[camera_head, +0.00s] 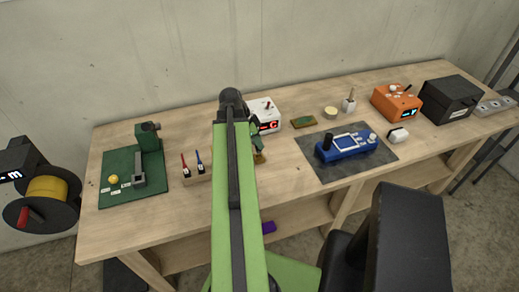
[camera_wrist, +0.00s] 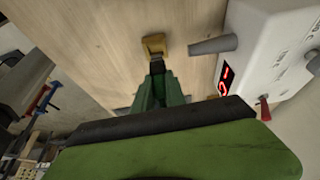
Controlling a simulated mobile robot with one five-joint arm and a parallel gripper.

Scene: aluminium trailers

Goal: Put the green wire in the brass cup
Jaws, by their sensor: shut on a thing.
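My gripper (camera_head: 258,134) is over the bench in front of the white box, and its dark fingertips (camera_wrist: 157,66) are close together in the wrist view. They are shut on a slim thing, taken to be the green wire, which I cannot tell apart from the green fingers. A small brass-coloured piece (camera_head: 259,158), perhaps the brass cup, is just below the gripper. It also shows right beyond the fingertips in the wrist view (camera_wrist: 153,44). I cannot tell whether they touch. My arm hides part of the bench.
The white box (camera_head: 265,106) with a red display stands close to the gripper's right. A holder (camera_head: 198,178) with red and blue upright pieces is left of my arm. A blue device (camera_head: 348,147) lies on a dark mat (camera_head: 310,163). A round pale-yellow piece (camera_head: 330,113) stands behind it.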

